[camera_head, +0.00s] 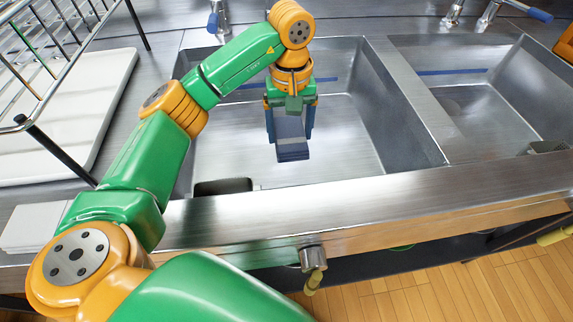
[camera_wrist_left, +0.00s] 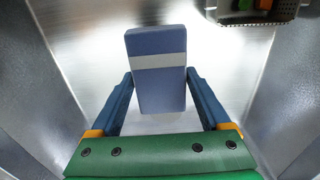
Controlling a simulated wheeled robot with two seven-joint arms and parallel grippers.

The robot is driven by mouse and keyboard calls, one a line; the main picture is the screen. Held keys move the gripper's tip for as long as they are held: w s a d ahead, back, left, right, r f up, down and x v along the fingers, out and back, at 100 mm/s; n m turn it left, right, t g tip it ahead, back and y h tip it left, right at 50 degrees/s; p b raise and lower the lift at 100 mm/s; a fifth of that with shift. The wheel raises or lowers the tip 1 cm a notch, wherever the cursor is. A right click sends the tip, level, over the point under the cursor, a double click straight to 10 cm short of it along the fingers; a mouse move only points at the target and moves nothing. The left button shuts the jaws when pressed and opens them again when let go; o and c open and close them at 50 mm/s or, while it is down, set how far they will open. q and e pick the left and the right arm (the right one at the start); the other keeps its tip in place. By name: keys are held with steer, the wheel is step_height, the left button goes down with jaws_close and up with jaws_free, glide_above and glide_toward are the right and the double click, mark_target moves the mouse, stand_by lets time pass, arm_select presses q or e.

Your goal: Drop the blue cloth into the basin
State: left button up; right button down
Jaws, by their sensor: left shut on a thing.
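My left gripper (camera_head: 290,130) is shut on the blue cloth (camera_head: 292,152), a folded, block-like piece with a pale grey band. It holds the cloth above the floor of the left metal basin (camera_head: 345,150), inside the outline of its walls in the head view. In the left wrist view the cloth (camera_wrist_left: 158,90) sits between the two blue fingers of the gripper (camera_wrist_left: 158,95), with the shiny basin surface behind it. The head view does not clearly show how high the cloth hangs. My right gripper is not in view.
A second basin (camera_head: 475,110) lies to the right, past a metal divider (camera_head: 408,95). A dark object (camera_head: 222,187) is at the left basin's near left corner. A wire rack (camera_head: 60,70) and white board (camera_head: 70,110) stand left. Taps are at the back.

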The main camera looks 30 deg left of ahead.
mark_target(290, 131)
arm_select(q)
step_height(290, 131, down, 9)
steer(key=shift+f+b, duration=0.6)
steer(key=shift+b, duration=0.05)
steer(key=o, duration=1.3)
steer(key=shift+r, duration=0.1)
steer(key=shift+r+p, duration=0.25)
steer(key=shift+p, duration=0.05)
steer(key=shift+r+p, duration=0.65)
step_height(290, 131, up, 11)
steer(key=shift+r+p, duration=0.2)
steer(key=shift+p, duration=0.35)
